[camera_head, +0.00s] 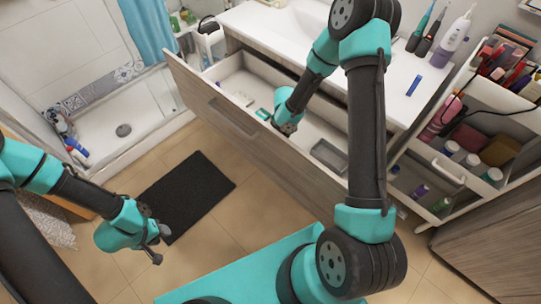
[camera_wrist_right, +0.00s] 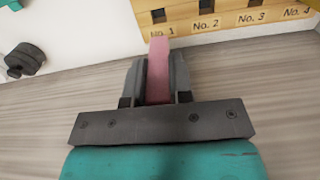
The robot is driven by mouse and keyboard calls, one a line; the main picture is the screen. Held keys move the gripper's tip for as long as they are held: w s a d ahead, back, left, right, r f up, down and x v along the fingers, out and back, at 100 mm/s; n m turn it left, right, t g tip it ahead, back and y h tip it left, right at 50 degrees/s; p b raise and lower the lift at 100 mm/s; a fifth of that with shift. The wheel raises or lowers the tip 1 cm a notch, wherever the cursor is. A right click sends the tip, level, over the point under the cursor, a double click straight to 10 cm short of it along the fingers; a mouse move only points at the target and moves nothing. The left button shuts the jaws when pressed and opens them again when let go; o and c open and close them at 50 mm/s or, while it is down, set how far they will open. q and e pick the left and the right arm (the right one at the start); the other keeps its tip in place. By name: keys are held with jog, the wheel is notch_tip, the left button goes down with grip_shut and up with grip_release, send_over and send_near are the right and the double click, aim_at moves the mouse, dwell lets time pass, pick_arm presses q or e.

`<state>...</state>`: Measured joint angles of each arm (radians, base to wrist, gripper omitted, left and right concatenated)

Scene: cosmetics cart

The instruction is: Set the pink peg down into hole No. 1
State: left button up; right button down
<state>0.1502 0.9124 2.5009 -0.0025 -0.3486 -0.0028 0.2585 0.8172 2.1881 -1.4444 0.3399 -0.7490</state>
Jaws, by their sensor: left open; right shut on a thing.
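The pink peg (camera_wrist_right: 159,62) is in the right wrist view, gripped between the two dark fingers of my right gripper (camera_wrist_right: 158,78). Its far end reaches toward a yellow wooden board (camera_wrist_right: 185,28) and covers part of the "No. 1" label. Hole No. 1 (camera_wrist_right: 158,15) is a dark square just beyond the peg's end. The peg looks outside the hole, but its height over the board is unclear. In the head view my right gripper (camera_head: 285,127) is down in the open drawer, and the peg is hidden there. My left gripper (camera_head: 156,243) is open and empty above the floor.
The drawer front (camera_head: 240,125) stands between the floor and the drawer's inside. Holes No. 2 (camera_wrist_right: 205,5) and No. 3 lie right of No. 1. A dark rounded object (camera_wrist_right: 25,60) lies at left. A grey tray (camera_head: 329,155) sits in the drawer. A cart (camera_head: 470,185) stands at right.

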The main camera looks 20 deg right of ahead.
jog(key=shift+w+a+f, duration=0.1)
jog(key=shift+a+f, duration=0.05)
jog(key=shift+a, duration=0.1)
jog(key=shift+f, duration=0.1)
jog(key=shift+f, duration=3.05)
jog(key=shift+f, duration=1.85)
jog(key=shift+f, duration=0.15)
jog(key=c, duration=1)
grip_release()
